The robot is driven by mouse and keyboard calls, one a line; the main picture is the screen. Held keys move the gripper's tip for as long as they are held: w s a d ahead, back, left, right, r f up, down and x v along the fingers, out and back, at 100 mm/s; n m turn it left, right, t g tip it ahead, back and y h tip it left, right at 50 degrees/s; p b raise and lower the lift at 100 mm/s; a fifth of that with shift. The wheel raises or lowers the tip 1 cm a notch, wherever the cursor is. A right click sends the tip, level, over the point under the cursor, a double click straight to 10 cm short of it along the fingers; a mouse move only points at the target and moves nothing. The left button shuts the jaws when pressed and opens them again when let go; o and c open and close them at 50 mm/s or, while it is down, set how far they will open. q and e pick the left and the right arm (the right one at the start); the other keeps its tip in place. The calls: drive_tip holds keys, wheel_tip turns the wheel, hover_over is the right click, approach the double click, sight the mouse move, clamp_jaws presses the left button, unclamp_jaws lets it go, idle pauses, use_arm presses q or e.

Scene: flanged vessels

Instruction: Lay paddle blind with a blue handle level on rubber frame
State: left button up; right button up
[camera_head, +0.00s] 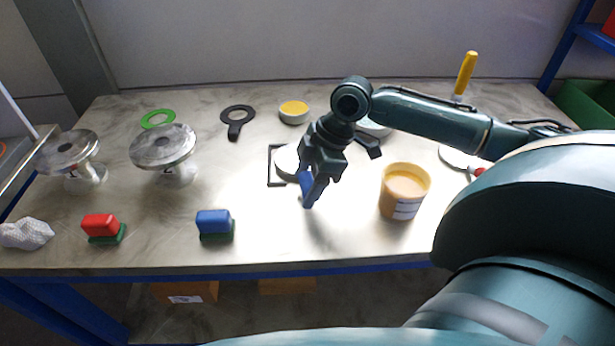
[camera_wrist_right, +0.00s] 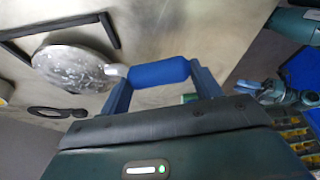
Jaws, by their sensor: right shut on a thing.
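My right gripper (camera_head: 309,188) is shut on the blue handle (camera_head: 306,183) of the paddle blind. The blind's pale round disc (camera_head: 286,161) is partly hidden behind the gripper. In the right wrist view the blue handle (camera_wrist_right: 160,72) lies between the fingers and the grey disc (camera_wrist_right: 75,68) extends to the left. The black rubber frame (camera_head: 270,168) lies on the table, its left side and corners showing. The disc overlaps the frame's area in both views and hides part of it. I cannot tell whether they touch.
An orange-filled tub (camera_head: 404,190) stands close right of the gripper. Two flanged vessels (camera_head: 163,148) (camera_head: 68,152) stand left. A black ring with a tab (camera_head: 236,118), a green ring (camera_head: 157,113) and a yellow-topped tin (camera_head: 293,110) lie behind. Blue (camera_head: 214,222) and red (camera_head: 101,225) blocks are in front.

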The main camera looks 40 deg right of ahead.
drive_tip(key=shift+w, duration=0.1)
idle(0.3)
drive_tip(key=shift+r, duration=0.1)
drive_tip(key=shift+p, duration=0.55)
idle(0.8)
drive_tip(key=shift+f+p, duration=0.2)
drive_tip(key=shift+p, duration=0.4)
idle(0.5)
drive_tip(key=shift+f+p, duration=0.2)
drive_tip(key=shift+p, duration=0.15)
idle(0.4)
